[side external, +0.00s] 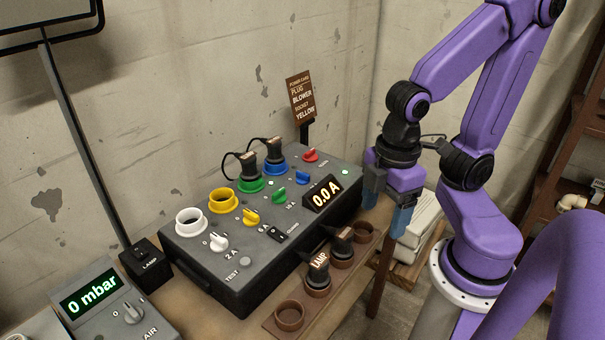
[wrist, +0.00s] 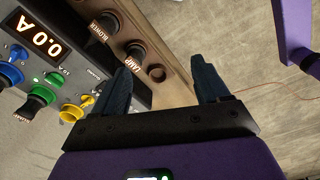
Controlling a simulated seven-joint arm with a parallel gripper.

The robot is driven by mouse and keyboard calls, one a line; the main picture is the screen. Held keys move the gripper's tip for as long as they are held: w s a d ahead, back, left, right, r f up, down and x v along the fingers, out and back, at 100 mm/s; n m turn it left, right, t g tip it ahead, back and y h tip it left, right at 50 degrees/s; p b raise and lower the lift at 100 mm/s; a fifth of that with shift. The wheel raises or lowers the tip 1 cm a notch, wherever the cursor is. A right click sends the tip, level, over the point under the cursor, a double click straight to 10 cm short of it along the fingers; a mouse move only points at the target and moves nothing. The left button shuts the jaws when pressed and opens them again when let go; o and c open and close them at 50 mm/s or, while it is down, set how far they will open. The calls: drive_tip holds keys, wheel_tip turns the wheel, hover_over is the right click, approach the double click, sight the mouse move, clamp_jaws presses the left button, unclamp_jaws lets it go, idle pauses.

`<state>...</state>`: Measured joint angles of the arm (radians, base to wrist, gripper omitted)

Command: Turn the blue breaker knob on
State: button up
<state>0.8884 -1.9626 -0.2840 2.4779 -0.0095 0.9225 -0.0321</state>
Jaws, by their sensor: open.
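The blue breaker knob (side external: 302,178) is on the sloped top of the grey power box (side external: 215,278), between the green knob (side external: 279,194) and the red knob (side external: 310,156). In the wrist view the blue knob (wrist: 18,53) is at the left edge, near the lit 0.0 A display (wrist: 40,38). Its exact setting is too small to read. My gripper (side external: 386,207) is open and empty, to the right of the box and apart from the knob. In the wrist view my gripper (wrist: 163,70) has its fingers spread with nothing between them.
Black plugs stand in the blue socket (side external: 275,168) and green socket (side external: 250,186); the yellow socket (side external: 222,201) and white socket (side external: 191,222) are empty. A brown rack (side external: 290,317) with labelled plugs lies along the box's front. A sign (side external: 300,98) stands behind.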

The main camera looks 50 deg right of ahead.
drive_tip(key=w+d+r+n+h, duration=0.1)
drive_tip(key=w+d+n+h, duration=0.1)
drive_tip(key=w, duration=1)
drive_tip(key=w+d+r+n+h, duration=0.1)
drive_tip(key=w+d+n, duration=0.1)
drive_tip(key=w, duration=1)
drive_tip(key=n+h, duration=0.1)
drive_tip(key=h, duration=0.1)
approach(303, 173)
drive_tip(key=x, duration=0.8)
drive_tip(key=shift+d+f, duration=0.1)
drive_tip(key=shift+f, duration=0.1)
drive_tip(key=c, duration=1.1)
